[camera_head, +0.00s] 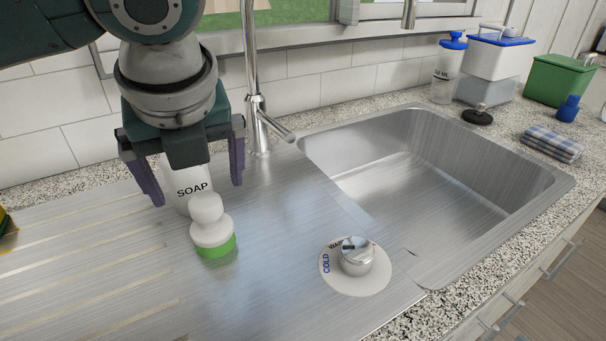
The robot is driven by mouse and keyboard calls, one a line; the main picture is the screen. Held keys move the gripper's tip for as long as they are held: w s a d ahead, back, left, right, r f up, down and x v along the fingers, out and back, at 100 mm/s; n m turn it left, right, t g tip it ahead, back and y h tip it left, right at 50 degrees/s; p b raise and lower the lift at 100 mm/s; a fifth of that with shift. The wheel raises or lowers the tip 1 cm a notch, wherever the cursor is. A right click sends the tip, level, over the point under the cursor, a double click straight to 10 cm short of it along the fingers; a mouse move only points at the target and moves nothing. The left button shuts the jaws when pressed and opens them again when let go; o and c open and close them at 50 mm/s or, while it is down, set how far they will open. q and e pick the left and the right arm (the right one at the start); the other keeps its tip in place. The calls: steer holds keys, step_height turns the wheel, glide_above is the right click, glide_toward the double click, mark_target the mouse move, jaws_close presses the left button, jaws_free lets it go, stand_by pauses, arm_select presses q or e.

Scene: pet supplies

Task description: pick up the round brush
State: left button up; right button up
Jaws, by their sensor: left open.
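The round brush (208,222) has a white knobbed handle and a green base. It stands upright on the steel drainboard (270,262), in front of a white container marked SOAP (190,189). My left gripper (195,190) comes down from above, with its two purple fingers spread apart. Its fingers look to be behind and above the brush, on either side of the soap container in the picture; the exact depth is hard to tell. Nothing is visibly held. My right gripper is not in view.
A faucet (254,90) rises just right of my left gripper. A round tap knob (356,256) sits on the drainboard to the right of the brush. The sink basin (400,172) is empty. A bottle, tubs and a folded cloth (551,146) stand beyond it.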

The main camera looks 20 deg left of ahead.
mark_target(204, 198)
arm_select(q)
steer(key=b+x, duration=0.1)
steer(key=x, duration=0.8)
steer(key=shift+w+f, duration=0.15)
steer(key=c, duration=1.4)
steer(key=shift+r, duration=0.65)
steer(key=v, duration=0.2)
steer(key=shift+d+r, duration=0.15)
steer(key=shift+r, duration=0.15)
steer(key=s+d, duration=1.2)
steer(key=shift+s+p, duration=0.15)
steer(key=shift+p, duration=0.2)
